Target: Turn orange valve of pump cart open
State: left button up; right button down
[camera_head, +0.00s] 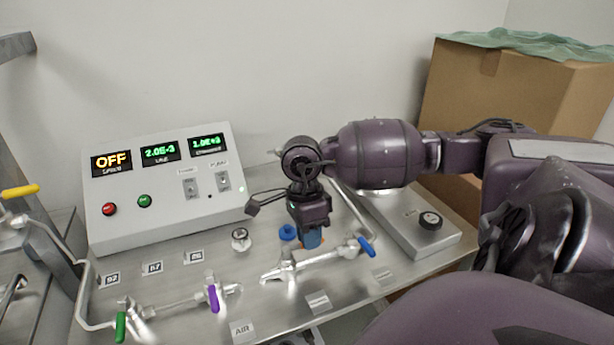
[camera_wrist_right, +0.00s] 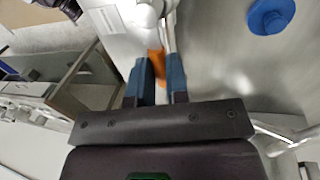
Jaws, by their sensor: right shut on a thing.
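My right gripper (camera_head: 311,238) reaches down over the metal pump cart (camera_head: 350,285), its blue fingers among the silver pipes. In the right wrist view the gripper (camera_wrist_right: 160,70) is shut on the orange valve handle (camera_wrist_right: 156,64), which lies between the two blue fingers. In the head view the fingers and pipe mostly hide the orange handle. The silver pipe with the valve runs just below the fingers. My left gripper is not in view.
A control box (camera_head: 165,190) with lit displays, one reading OFF, stands at the back left. Blue (camera_head: 366,246), purple (camera_head: 213,298), green (camera_head: 120,326) and yellow (camera_head: 20,191) handles sit on nearby pipes. A blue knob (camera_head: 287,232) is close beside the gripper. A cardboard box (camera_head: 520,100) stands behind.

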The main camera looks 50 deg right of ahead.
jog(key=shift+w+r, duration=0.1)
dwell(0.3)
jog(key=c, duration=1.1)
grip_release()
notch_tip(320, 180, up, 10)
jog(key=w, duration=0.2)
jog(key=shift+d+r, duration=0.25)
jog(key=shift+d, duration=0.2)
